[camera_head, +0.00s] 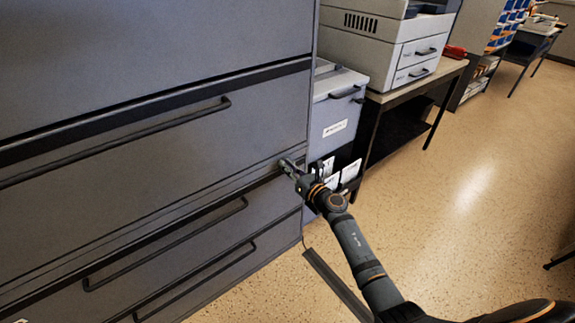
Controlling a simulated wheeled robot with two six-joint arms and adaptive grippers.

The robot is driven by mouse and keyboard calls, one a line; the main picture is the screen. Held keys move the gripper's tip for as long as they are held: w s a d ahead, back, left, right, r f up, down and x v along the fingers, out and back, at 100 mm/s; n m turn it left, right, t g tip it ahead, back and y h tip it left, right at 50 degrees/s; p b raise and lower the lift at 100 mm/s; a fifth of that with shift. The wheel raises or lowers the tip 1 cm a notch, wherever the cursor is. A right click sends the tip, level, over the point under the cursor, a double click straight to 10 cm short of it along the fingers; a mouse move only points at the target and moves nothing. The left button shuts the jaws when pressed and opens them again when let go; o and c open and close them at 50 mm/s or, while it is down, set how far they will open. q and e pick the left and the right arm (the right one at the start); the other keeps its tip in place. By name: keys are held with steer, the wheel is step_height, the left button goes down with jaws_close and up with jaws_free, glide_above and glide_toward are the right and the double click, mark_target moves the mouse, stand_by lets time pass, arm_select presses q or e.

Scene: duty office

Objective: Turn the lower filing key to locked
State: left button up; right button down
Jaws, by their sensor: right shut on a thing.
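The grey filing cabinet (150,140) fills the left of the head view, with several wide drawers and long dark bar handles. My right gripper (287,166) is at the cabinet's right front edge, level with the dark gap above a lower drawer. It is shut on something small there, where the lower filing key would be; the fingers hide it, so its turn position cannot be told. My right arm comes in from the bottom right. My left gripper is not in view.
A smaller grey cabinet (335,120) with white labels stands just right of the filing cabinet. Beyond it a printer (385,45) sits on a dark-legged table (450,68). A dark strip (335,285) lies by my arm.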

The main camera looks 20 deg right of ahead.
steer(key=m+p, duration=0.1)
steer(key=m, duration=0.2)
steer(key=m+p, duration=0.1)
steer(key=m, duration=0.2)
steer(key=m+p, duration=0.2)
steer(key=m, duration=0.1)
steer(key=shift+w+d+f, duration=0.1)
steer(key=shift+d+f, duration=0.05)
steer(key=shift+d, duration=0.15)
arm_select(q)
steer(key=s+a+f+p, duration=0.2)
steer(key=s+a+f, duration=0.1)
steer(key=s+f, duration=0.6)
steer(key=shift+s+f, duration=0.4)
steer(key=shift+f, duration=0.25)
arm_select(e)
steer(key=shift+d+f+m, duration=0.1)
steer(key=shift+f+m, duration=0.1)
steer(key=shift+m, duration=1.35)
steer(key=shift+f+m, duration=0.2)
steer(key=shift+m, duration=1.35)
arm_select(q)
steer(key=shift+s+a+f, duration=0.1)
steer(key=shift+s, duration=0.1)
